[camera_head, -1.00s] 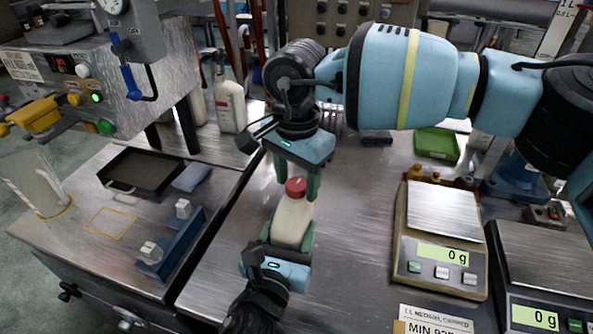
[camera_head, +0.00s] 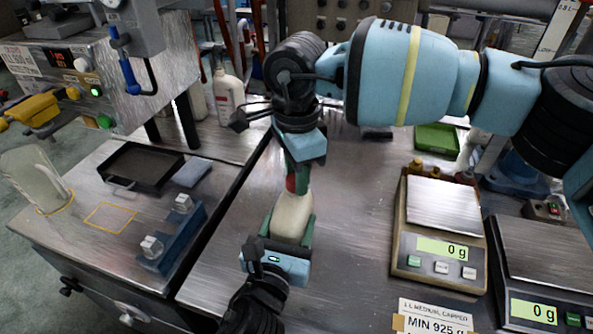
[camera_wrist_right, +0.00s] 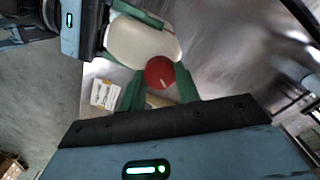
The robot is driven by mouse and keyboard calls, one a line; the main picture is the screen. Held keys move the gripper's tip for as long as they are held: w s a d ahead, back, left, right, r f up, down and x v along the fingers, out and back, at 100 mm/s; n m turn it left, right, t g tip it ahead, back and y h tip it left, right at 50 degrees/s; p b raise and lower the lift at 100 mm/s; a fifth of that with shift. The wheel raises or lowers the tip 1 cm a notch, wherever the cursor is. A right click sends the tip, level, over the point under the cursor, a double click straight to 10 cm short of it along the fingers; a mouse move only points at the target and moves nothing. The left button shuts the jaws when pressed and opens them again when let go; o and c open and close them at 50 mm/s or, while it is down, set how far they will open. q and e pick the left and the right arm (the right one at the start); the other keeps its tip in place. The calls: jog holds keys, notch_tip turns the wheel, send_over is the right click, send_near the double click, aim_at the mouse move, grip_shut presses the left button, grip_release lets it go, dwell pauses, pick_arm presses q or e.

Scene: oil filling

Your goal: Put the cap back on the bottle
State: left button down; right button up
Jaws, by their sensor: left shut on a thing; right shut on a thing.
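The cream bottle (camera_head: 292,214) stands roughly upright between the green fingers of my left gripper (camera_head: 290,226), which is shut on it. The red cap (camera_head: 291,183) is at the bottle's top, between the green fingers of my right gripper (camera_head: 296,178), which is shut on it from above. In the right wrist view the red cap (camera_wrist_right: 159,72) lies over one end of the cream bottle (camera_wrist_right: 140,42). A right finger partly hides the cap in the head view. I cannot tell whether the cap is threaded on.
Two scales reading 0 g stand at the right, the nearer-centre one (camera_head: 437,247) beside a label card (camera_head: 433,317). A black tray (camera_head: 143,166) and a blue rack (camera_head: 172,240) are on the left bench. A white bottle (camera_head: 228,104) stands behind. The bench around my grippers is clear.

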jog(key=m, duration=0.4)
jog(key=shift+m, duration=0.4)
jog(key=m, duration=0.4)
jog(key=shift+m, duration=0.4)
jog(key=m, duration=0.4)
jog(key=shift+m, duration=0.3)
jog(key=m, duration=0.4)
jog(key=shift+f+m, duration=0.1)
jog(key=shift+m, duration=0.2)
jog(key=o, duration=1.1)
jog(key=shift+o, duration=0.2)
notch_tip(320, 180, up, 12)
